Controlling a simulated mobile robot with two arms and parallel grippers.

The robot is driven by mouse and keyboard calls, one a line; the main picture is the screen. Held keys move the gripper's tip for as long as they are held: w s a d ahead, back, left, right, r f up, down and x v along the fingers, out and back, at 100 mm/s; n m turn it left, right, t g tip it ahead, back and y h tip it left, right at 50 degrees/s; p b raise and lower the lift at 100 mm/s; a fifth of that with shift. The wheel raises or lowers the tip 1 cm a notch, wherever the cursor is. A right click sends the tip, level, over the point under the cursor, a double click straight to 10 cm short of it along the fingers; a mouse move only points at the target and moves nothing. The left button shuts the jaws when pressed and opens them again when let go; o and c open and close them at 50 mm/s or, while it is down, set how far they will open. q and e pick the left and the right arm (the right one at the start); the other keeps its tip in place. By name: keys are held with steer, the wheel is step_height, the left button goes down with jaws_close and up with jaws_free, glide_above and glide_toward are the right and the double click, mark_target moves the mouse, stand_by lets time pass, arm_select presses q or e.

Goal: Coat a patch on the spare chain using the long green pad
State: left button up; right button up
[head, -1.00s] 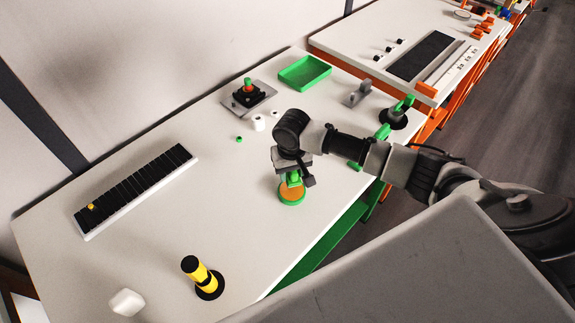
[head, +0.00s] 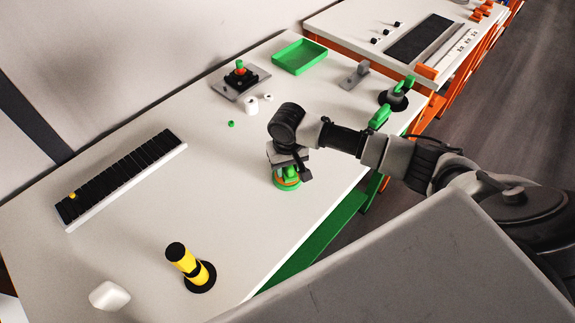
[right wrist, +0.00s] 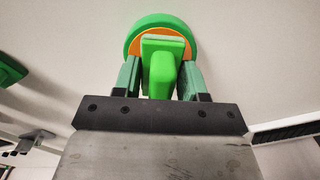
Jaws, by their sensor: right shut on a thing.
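My right gripper (head: 286,170) is shut on a green pad (right wrist: 162,68) with a broad block-shaped body. The pad is over a round green dish (head: 287,186) with an orange filling; the dish also shows in the right wrist view (right wrist: 133,36). The pad's lower end overlaps the orange; I cannot tell whether they touch. A long black ribbed strip, which looks like a chain (head: 120,178), lies on a white base at the left. It has a small yellow piece near its near end. My left gripper is not in view.
A yellow-and-black post (head: 188,266) and a white block (head: 109,296) stand at the near left. A green tray (head: 299,57), a small black fixture (head: 240,78) and white rings (head: 251,105) are farther back. Green handles (head: 380,117) are near the right edge.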

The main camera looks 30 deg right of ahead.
steer(key=shift+f, duration=0.5)
stand_by(0.8)
steer(key=shift+s+f+p, duration=0.15)
steer(key=shift+p, duration=0.15)
stand_by(2.1)
step_height(320, 180, up, 7)
steer(key=p, duration=0.8)
steer(key=shift+p, duration=0.35)
stand_by(0.5)
